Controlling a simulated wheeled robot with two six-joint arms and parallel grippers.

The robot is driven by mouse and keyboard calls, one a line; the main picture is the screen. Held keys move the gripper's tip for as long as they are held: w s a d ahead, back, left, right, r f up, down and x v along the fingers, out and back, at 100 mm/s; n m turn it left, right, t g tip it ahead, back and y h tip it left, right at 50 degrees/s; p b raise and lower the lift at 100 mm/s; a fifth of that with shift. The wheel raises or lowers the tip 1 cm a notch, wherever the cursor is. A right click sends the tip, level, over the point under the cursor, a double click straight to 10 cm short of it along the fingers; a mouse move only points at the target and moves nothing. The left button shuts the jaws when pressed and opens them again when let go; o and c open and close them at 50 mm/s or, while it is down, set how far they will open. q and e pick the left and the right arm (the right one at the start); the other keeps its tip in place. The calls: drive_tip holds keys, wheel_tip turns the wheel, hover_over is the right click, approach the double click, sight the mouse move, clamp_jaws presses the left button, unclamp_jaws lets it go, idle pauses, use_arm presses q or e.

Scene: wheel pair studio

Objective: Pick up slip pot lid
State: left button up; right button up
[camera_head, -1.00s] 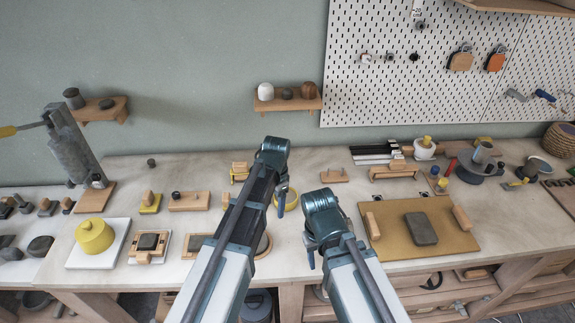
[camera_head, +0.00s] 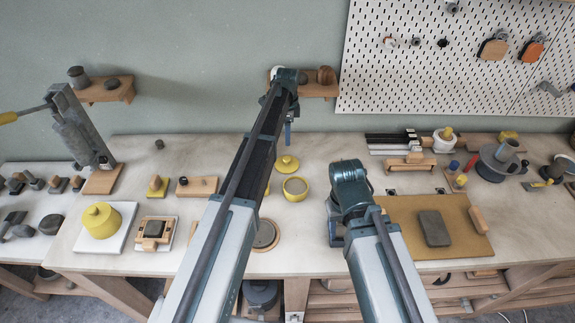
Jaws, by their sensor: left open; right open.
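A small yellow lid with a knob (camera_head: 287,163) lies on the worktable, just behind an open yellow pot (camera_head: 295,189) with a pale inside. My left arm reaches far across the table, and its open gripper (camera_head: 289,135) points down above and behind the lid, apart from it. My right gripper (camera_head: 336,232) is open and low near the left edge of the tan board; my own wrist hides much of it. A larger yellow lidded pot (camera_head: 101,224) stands on a white slab at the left.
The tan board (camera_head: 398,240) with a dark grey block (camera_head: 434,228) lies at the right. A wall shelf (camera_head: 318,91) is close behind my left gripper. A round wood-rimmed disc (camera_head: 266,236) lies near the front edge. The table between the lid and the right-hand tools is mostly clear.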

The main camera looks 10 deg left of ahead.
use_arm(q)
drive_tip(key=b, duration=0.7)
hover_over(287, 158)
wheel_tip(287, 158, down, 8)
drive_tip(key=shift+d+r, duration=0.15)
drive_tip(key=shift+r, duration=0.05)
use_arm(e)
wheel_tip(287, 158, down, 8)
drive_tip(key=shift+r, duration=0.2)
use_arm(q)
wheel_tip(287, 158, down, 5)
drive_tip(key=b, duration=0.5)
drive_tip(key=shift+s+f, duration=0.1)
drive_tip(key=shift+f, duration=0.05)
use_arm(e)
wheel_tip(287, 158, down, 5)
drive_tip(key=shift+f, duration=0.15)
use_arm(q)
clamp_jaws()
